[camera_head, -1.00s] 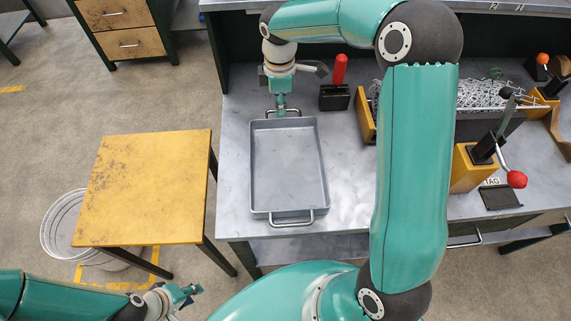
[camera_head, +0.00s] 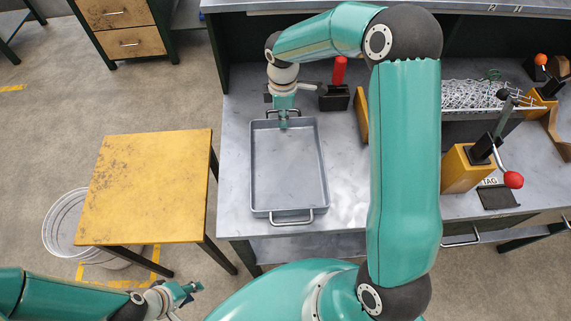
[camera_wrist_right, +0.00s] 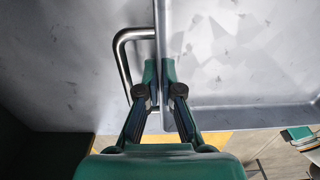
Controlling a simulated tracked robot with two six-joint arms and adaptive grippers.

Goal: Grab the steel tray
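The steel tray (camera_head: 290,180) is a grey shallow rectangular pan with a bar handle at its near end, lying flat and empty on the workbench. My right gripper (camera_head: 284,124) points down at the tray's far end. In the right wrist view, its fingers (camera_wrist_right: 160,68) stand close together on either side of the tray wall, shut on that wall beside the far bar handle (camera_wrist_right: 123,60).
A black block with a red handle (camera_head: 338,85) stands just beyond the tray. A lever fixture (camera_head: 465,168) and a chainlink pile (camera_head: 470,95) are on the right.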

